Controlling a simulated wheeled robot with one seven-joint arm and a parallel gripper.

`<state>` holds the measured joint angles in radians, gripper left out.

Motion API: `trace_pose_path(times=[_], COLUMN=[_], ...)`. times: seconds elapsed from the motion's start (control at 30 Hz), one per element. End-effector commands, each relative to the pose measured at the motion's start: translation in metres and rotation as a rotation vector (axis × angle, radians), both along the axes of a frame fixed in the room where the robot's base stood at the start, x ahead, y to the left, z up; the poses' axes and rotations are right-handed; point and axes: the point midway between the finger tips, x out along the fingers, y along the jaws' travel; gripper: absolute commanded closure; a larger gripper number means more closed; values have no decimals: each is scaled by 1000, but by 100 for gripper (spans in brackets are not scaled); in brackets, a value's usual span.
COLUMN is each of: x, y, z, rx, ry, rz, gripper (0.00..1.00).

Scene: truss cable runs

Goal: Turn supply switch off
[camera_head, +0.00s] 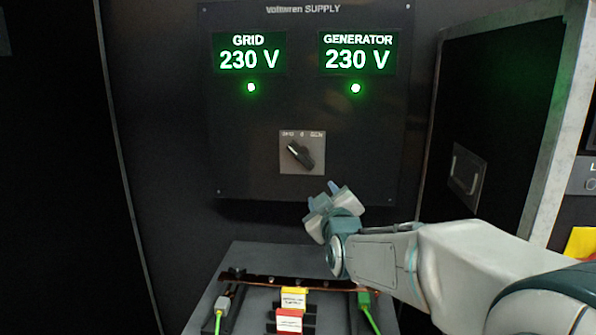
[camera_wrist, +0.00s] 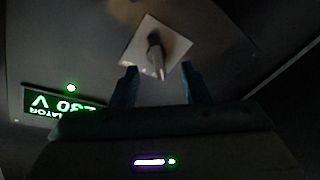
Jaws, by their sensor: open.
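The supply switch (camera_head: 301,154) is a dark rotary knob on a light square plate, in the middle of the supply panel. Its plate has a left label that appears to read GRID, a 0 at the top and a right label too small to read surely. The knob's pale pointer end is turned to the upper left, toward the left label. My gripper (camera_head: 328,191) is below and slightly right of the switch, apart from it. In the wrist view the switch (camera_wrist: 155,52) shows ahead, between and beyond the two open fingertips of my gripper (camera_wrist: 158,72).
The supply panel (camera_head: 230,140) shows GRID 230 V and GENERATOR 230 V, each with a lit green lamp. Below is a grey shelf (camera_head: 245,258) with a copper-coloured bar, yellow and red tags (camera_head: 289,321) and green cables. A dark cabinet door (camera_head: 490,120) stands at right.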

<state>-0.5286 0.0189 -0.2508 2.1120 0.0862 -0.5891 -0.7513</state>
Motion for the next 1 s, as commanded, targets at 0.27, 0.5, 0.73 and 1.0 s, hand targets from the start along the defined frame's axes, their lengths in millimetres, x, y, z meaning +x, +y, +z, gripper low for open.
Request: trace_pose_path(times=[0.27, 0.5, 0.73, 1.0], x=[15, 35, 75, 117], y=[34, 41, 52, 62], z=[14, 24, 36, 48], rx=[-74, -80, -81, -80], ry=[-254, -275, -273, -272], rz=[1, -2, -1, -1], gripper=[58, 58, 58, 58])
